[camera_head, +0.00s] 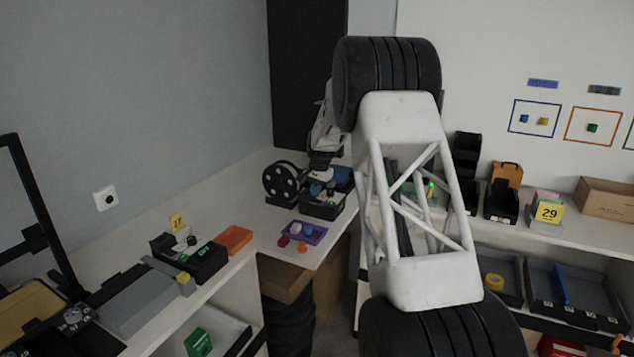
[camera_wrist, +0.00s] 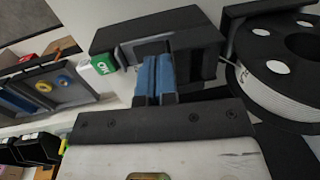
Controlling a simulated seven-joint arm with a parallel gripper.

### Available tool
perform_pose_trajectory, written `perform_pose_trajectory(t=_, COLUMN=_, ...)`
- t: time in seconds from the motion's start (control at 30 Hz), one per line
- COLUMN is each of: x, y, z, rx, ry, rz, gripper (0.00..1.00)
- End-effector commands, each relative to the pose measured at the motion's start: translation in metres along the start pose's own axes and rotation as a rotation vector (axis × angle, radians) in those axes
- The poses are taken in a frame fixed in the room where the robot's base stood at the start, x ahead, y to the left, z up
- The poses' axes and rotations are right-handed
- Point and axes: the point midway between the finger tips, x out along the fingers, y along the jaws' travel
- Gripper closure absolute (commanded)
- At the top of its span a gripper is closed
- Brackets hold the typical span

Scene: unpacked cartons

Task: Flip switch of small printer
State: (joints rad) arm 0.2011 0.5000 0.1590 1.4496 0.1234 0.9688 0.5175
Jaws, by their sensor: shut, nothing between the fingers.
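The likely small printer is a black box (camera_head: 322,208) on the corner counter, beside a black spool. In the wrist view, a dark box with a grey face (camera_wrist: 150,22) lies right ahead of my fingers. My gripper (camera_head: 319,174) is over this box in the head view, partly behind my arm. Its blue fingers (camera_wrist: 153,78) are together and empty, close to the grey face; I cannot tell whether they touch it. A green and white piece with letters (camera_wrist: 103,63) shows left of the fingertips. I cannot make out the switch; the fingers may hide it.
The spool (camera_head: 284,184) stands left of the box and close on the right in the wrist view (camera_wrist: 278,75). A purple tray (camera_head: 303,233) with small coloured pieces lies in front. Another black device (camera_head: 196,262) and an orange tray (camera_head: 234,239) are on the left counter.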

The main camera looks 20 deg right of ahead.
Motion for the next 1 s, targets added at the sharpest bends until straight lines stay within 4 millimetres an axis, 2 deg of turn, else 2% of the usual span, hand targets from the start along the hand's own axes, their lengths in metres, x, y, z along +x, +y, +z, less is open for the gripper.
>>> perform_pose_trajectory(t=0.23, x=0.015, y=0.0, z=0.0, rx=0.0, ry=-0.001, rz=0.0, gripper=1.0)
perform_pose_trajectory(t=1.0, x=0.023, y=-0.001, z=0.0, rx=0.0, ry=-0.001, rz=0.001, gripper=1.0)
